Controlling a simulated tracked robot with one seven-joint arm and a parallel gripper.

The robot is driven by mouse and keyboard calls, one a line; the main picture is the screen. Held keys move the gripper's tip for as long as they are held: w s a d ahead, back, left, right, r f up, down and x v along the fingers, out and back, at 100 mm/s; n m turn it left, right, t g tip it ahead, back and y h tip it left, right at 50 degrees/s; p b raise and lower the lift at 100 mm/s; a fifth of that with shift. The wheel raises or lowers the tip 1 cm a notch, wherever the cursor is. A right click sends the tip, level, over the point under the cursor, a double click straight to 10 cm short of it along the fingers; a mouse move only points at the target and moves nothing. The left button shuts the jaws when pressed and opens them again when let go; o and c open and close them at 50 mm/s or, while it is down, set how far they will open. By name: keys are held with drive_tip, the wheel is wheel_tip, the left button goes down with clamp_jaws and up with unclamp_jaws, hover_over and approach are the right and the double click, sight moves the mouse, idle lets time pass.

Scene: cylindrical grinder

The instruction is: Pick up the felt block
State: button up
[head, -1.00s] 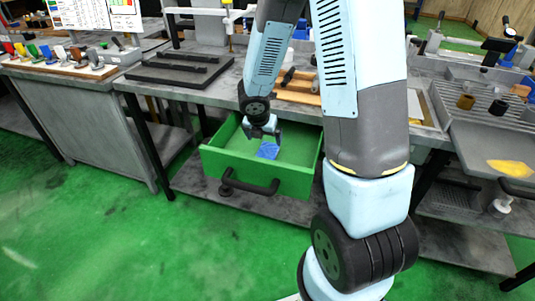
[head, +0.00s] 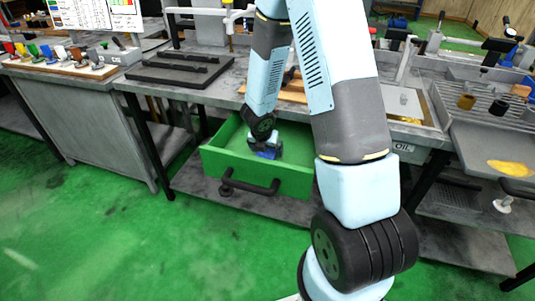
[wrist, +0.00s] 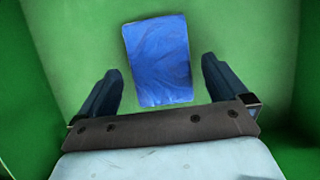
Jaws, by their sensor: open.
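The felt block is a blue rectangular block (wrist: 158,60) lying on the floor of the open green drawer (head: 225,166). In the wrist view it lies just beyond and partly between my two fingers. In the head view only a bit of the blue block (head: 268,154) shows beneath my gripper. My gripper (wrist: 160,88) is open and empty, with one finger on each side of the block's near end. It reaches down inside the drawer; the gap between fingertips and block cannot be judged exactly.
The drawer's green walls stand close around my gripper, with a black handle (head: 250,186) on its front. A grey bench (head: 205,95) overhangs behind it, with a black plate (head: 180,67) on top. The green floor in front is clear.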

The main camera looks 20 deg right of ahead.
drive_tip(key=shift+w+d+f, duration=0.2)
drive_tip(key=shift+w+f, duration=0.05)
drive_tip(key=shift+f, duration=0.4)
drive_tip(key=shift+c, duration=0.4)
drive_tip(key=c, duration=0.9)
